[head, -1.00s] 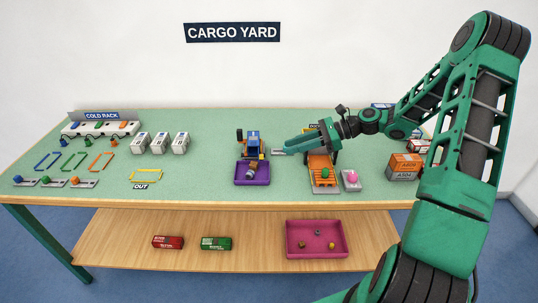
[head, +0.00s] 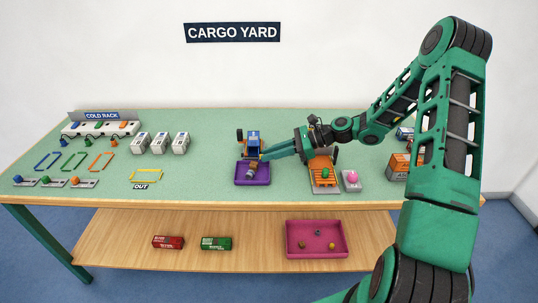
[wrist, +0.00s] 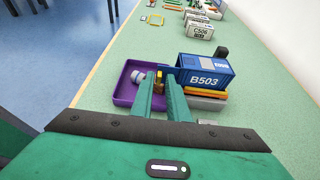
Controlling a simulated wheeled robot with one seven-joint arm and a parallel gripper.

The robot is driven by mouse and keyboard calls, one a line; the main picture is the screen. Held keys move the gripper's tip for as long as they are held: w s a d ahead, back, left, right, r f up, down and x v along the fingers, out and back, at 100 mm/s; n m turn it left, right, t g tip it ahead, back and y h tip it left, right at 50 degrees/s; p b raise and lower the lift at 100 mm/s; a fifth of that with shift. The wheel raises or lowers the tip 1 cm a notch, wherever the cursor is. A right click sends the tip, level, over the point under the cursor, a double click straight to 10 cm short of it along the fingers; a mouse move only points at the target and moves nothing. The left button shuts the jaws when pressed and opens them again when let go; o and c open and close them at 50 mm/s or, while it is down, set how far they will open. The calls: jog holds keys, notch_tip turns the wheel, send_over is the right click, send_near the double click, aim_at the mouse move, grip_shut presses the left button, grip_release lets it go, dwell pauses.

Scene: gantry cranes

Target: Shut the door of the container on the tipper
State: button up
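The blue container (wrist: 207,72), marked B503, sits on the tipper (wrist: 205,94), of which a yellow-orange strip and grey base show in the wrist view. In the head view the container (head: 253,138) stands just behind the purple tray. My gripper (wrist: 160,76) is at the container's tray-side end, its two green fingers slightly apart with a narrow gap. In the head view my gripper (head: 264,155) reaches in from the right, close to the container's front. The fingers hide much of that end, so I cannot make out the door or its angle. I see nothing clearly held.
The purple tray (wrist: 124,99) lies at the container's end, with a grey piece (wrist: 138,77) and a gold piece in it. An orange tipper bed (head: 323,172) and a pink-topped button box (head: 351,180) stand to the right. White containers (head: 160,143) stand left.

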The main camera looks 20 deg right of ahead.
grip_shut()
jog(key=m+t+h, duration=0.1)
jog(key=a+m+t, duration=0.1)
jog(key=m+t, duration=0.1)
jog(key=s+a+m+t+h, duration=0.1)
jog(key=shift+a+m+t+h, duration=0.1)
jog(key=shift+m+t+h, duration=0.2)
jog(key=shift+m+t, duration=0.1)
jog(key=m+t+h, duration=0.1)
jog(key=a+m+t+h, duration=0.1)
jog(key=m+h, duration=0.1)
jog(key=shift+w+a+t, duration=0.1)
jog(key=shift+a+t, duration=0.15)
jog(key=shift+t, duration=0.05)
jog(key=shift+w+a+r+m+t+h, duration=0.1)
jog(key=shift+a+m+t+h, duration=0.15)
jog(key=shift+m+t+h, duration=0.4)
jog(key=shift+w+a+m+h, duration=0.1)
jog(key=shift+m+h, duration=0.45)
jog(key=shift+m, duration=0.1)
